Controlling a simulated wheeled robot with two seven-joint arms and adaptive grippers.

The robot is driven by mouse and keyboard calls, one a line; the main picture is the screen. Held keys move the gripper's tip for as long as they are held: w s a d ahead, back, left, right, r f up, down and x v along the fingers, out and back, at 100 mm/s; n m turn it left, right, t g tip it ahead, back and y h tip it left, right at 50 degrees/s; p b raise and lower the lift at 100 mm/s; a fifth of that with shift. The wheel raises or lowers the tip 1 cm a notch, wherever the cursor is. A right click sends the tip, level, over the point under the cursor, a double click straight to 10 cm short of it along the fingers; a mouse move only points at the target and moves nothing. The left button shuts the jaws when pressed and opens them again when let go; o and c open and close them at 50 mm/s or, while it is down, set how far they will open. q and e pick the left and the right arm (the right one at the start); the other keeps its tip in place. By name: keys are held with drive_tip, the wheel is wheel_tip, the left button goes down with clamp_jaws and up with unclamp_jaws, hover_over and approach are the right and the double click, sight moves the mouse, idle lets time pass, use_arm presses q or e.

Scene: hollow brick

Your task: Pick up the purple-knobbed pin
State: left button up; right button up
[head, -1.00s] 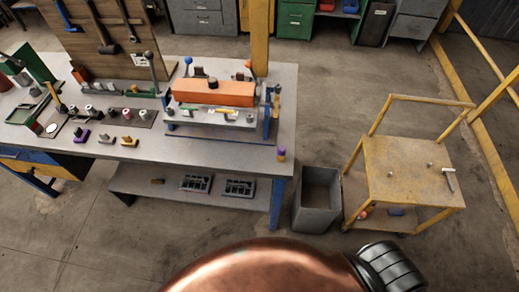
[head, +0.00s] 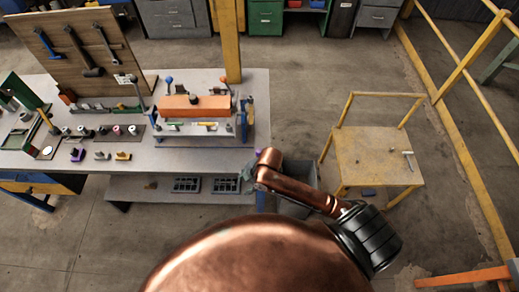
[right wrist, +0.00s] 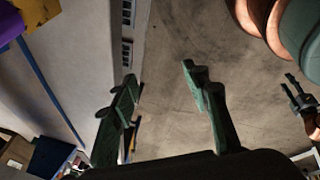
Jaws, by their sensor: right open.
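The purple-knobbed pin (head: 258,152) is at the right front corner of the workbench, mostly hidden by my right arm in the head view. A purple and yellow piece at the top left edge of the right wrist view, probably this pin (right wrist: 14,24), is cut off by the frame. My right gripper (head: 248,171) is beside that corner, small in the head view. In the right wrist view its two green fingers (right wrist: 163,82) are apart with nothing between them. Another gripper, seemingly my left (right wrist: 296,92), shows small at the right edge; its jaws are unclear.
The workbench (head: 205,158) holds an orange-topped fixture (head: 194,106) and several small blocks. Its lower shelf carries dark trays (head: 226,185). A grey bin (head: 300,172) stands behind my right arm. A yellow cart (head: 375,160) is to the right, with open floor around it.

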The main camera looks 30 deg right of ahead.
wheel_tip(320, 180, up, 5)
drive_tip(key=w+n+g, duration=0.1)
drive_tip(key=w+n, duration=0.1)
drive_tip(key=n, duration=0.4)
wheel_tip(320, 180, up, 7)
drive_tip(key=n+g+h, duration=0.2)
drive_tip(key=n+h, duration=0.1)
drive_tip(key=n, duration=0.6)
hover_over(259, 150)
drive_tip(key=shift+s+a+r+p, duration=0.1)
drive_tip(key=shift+p, duration=0.2)
wheel_tip(259, 150, down, 8)
drive_tip(key=shift+r+p, duration=0.2)
drive_tip(key=shift+p, duration=0.25)
clamp_jaws()
